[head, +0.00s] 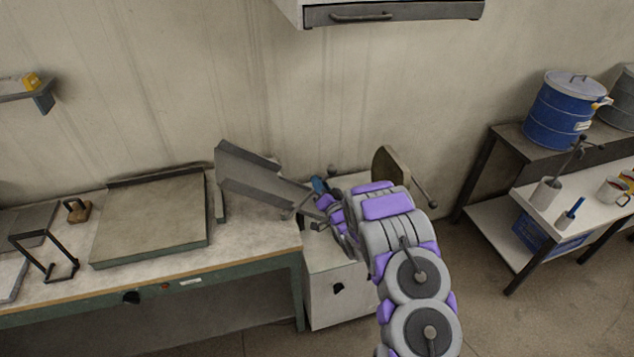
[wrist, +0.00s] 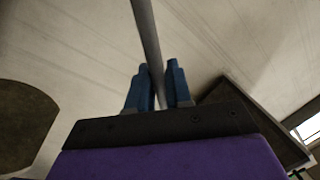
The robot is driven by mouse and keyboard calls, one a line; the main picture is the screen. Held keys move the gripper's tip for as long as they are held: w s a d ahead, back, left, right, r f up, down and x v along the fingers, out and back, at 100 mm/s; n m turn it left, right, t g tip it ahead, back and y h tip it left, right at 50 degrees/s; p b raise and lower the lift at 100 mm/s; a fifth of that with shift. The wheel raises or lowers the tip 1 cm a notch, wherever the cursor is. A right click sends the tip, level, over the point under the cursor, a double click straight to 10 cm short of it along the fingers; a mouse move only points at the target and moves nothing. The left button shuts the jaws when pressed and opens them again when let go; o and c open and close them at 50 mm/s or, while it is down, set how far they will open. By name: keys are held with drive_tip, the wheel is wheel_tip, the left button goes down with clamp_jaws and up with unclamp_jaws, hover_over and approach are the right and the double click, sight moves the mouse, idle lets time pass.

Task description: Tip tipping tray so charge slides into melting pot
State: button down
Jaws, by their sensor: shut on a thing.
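The tipping tray (head: 255,172) is a grey open channel beside the bench's right end. It is tilted, with its left end high and its right end low towards my arm. My gripper (head: 319,185) is at the tray's low right end. In the wrist view its blue fingers (wrist: 160,88) are shut on a thin grey rod (wrist: 147,35), which looks like the tray's handle. A pale box-shaped unit (head: 340,285) stands below, partly covered by my arm. I cannot make out the melting pot or the charge.
A round brown lid-like plate (head: 389,163) stands upright behind my arm. The workbench (head: 255,235) at left carries a flat slab (head: 150,220) and a black frame (head: 45,258). A blue drum (head: 562,110) and a white side table (head: 575,205) stand right. A hood (head: 395,12) hangs above.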

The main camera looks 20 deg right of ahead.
drive_tip(key=shift+d+f, duration=0.15)
idle(0.3)
drive_tip(key=c, duration=1.2)
unclamp_jaws()
drive_tip(key=shift+d+f, duration=0.1)
drive_tip(key=shift+s, duration=0.1)
drive_tip(key=s+d, duration=0.1)
drive_tip(key=s, duration=0.4)
drive_tip(key=s+f, duration=0.1)
drive_tip(key=s, duration=0.5)
drive_tip(key=s+d+f, duration=0.1)
drive_tip(key=s, duration=0.4)
drive_tip(key=shift+s+d+f+b, duration=0.1)
drive_tip(key=shift+s+d+b, duration=0.2)
drive_tip(key=shift+s+d, duration=0.05)
